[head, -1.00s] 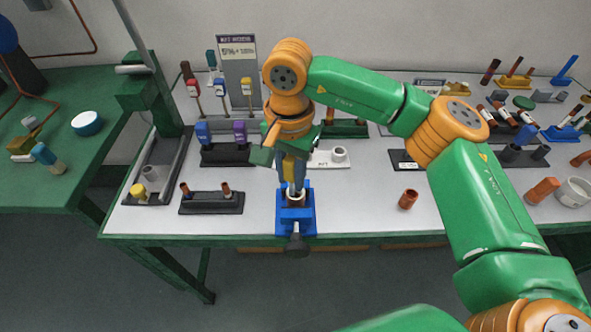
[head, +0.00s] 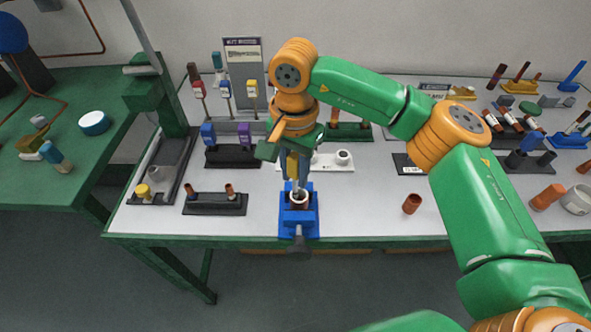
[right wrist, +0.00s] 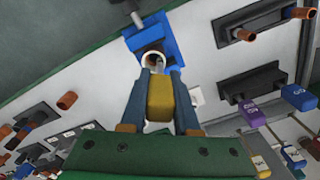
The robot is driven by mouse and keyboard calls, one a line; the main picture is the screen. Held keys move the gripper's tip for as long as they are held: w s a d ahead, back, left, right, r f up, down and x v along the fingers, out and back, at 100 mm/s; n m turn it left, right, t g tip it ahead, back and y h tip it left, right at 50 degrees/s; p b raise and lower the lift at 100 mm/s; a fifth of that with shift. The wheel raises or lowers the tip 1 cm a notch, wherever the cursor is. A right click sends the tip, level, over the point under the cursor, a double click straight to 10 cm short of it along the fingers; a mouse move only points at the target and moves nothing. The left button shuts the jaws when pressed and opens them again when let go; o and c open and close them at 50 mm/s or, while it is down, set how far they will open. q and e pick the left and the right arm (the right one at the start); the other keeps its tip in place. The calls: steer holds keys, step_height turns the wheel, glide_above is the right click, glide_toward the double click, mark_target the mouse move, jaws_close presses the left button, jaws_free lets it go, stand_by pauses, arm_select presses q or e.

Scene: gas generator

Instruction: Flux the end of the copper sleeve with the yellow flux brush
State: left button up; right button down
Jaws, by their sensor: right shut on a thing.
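A blue vise (head: 299,222) stands at the table's front edge and holds an upright sleeve with a pale rim (head: 299,194); its inside looks copper-brown. The vise (right wrist: 150,28) and the sleeve's rim also show in the right wrist view. My right gripper (head: 296,181) is above the vise, shut on the yellow flux brush (right wrist: 160,98), whose yellow handle sits between the fingers. The brush's lower end is at the sleeve's mouth, but whether it touches is hidden. My left gripper is not in view.
A dark rack with two copper pieces (head: 215,203) is left of the vise; a blue-and-purple rack (head: 233,157) is behind it. A loose copper piece (head: 412,203) stands to the right. Table between vise and this piece is clear.

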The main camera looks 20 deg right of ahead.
mark_target(295, 156)
step_height(295, 156, up, 6)
steer(key=p, duration=0.4)
steer(key=shift+r+p, duration=0.1)
steer(key=shift+p, duration=0.3)
